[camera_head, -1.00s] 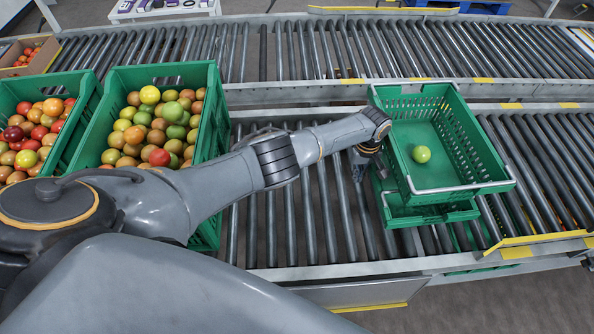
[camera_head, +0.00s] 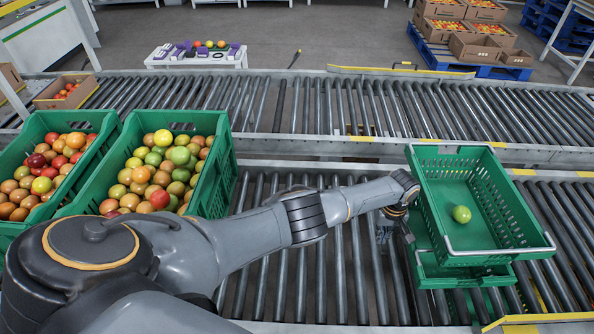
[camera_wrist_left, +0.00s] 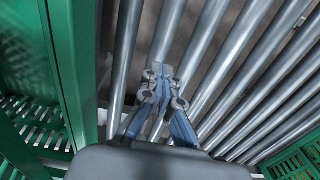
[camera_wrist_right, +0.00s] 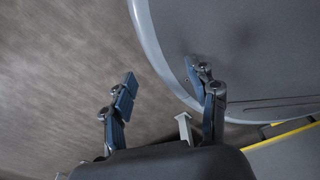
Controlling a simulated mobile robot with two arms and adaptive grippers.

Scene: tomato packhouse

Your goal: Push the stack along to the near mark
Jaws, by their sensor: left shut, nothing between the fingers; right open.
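A stack of green crates stands on the rollers of the near conveyor at the right of the head view. Its upper crate (camera_head: 480,246) holds one yellow-green tomato (camera_head: 461,214); the lower crate (camera_head: 462,276) shows beneath. My left gripper (camera_head: 384,234) is shut and empty, low against or very near the stack's left side; exact contact is hidden. In the left wrist view its closed fingers (camera_wrist_left: 160,76) point at the rollers beside a green crate wall (camera_wrist_left: 68,70). My right gripper (camera_wrist_right: 165,78) is open and empty. A yellow plate (camera_head: 540,322) lies at the near rail; I cannot tell whether it is the mark.
Two green crates full of tomatoes, one (camera_head: 222,180) nearer the stack, stand at the left. Yellow tape (camera_head: 525,172) marks the far rail. A second roller conveyor (camera_head: 300,108) runs behind. Bare rollers (camera_head: 572,215) lie right of the stack.

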